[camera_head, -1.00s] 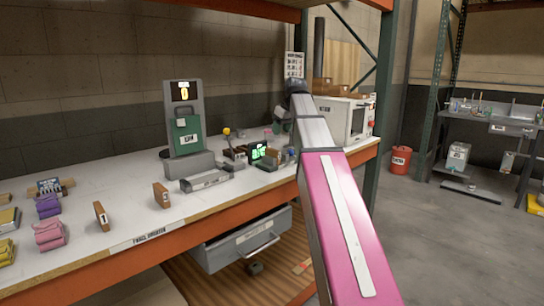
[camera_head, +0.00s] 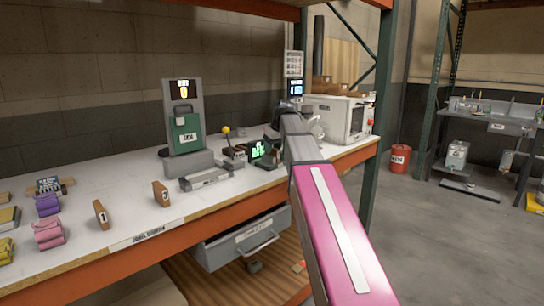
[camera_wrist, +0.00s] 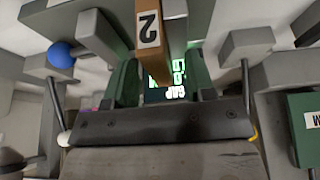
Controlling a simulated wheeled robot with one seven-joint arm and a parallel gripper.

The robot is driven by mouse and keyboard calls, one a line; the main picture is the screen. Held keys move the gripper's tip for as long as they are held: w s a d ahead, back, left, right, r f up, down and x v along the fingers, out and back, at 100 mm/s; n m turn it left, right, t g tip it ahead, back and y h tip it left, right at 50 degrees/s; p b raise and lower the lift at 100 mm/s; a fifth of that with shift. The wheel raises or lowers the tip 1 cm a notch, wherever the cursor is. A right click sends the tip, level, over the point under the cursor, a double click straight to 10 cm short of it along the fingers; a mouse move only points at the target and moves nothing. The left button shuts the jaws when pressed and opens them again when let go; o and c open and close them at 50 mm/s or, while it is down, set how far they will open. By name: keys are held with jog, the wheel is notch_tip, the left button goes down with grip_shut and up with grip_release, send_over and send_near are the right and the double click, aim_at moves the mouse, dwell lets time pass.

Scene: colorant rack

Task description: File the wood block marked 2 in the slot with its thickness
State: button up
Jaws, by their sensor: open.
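The wood block marked 2 (camera_wrist: 149,38) is upper centre in the wrist view, with its white number label upside down. It lies between the dark fingers of my gripper (camera_wrist: 160,88), which is open; a gap or contact at its sides is hard to judge. A lit green display reading GAP (camera_wrist: 172,92) shows just behind the block. In the head view my arm covers much of that spot, and I cannot pick out the block there. The same green display (camera_head: 257,150) shows left of my arm. I cannot make out any thickness slot clearly.
Wood blocks marked 1 (camera_head: 101,215) and 3 (camera_head: 161,193) stand on the bench, left of my arm. A green canister (camera_head: 185,134) stands on a scale behind. A blue ball-topped lever (camera_wrist: 61,55) is close left of the gripper. An open drawer (camera_head: 240,238) juts out below the bench.

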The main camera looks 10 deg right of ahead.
grip_shut()
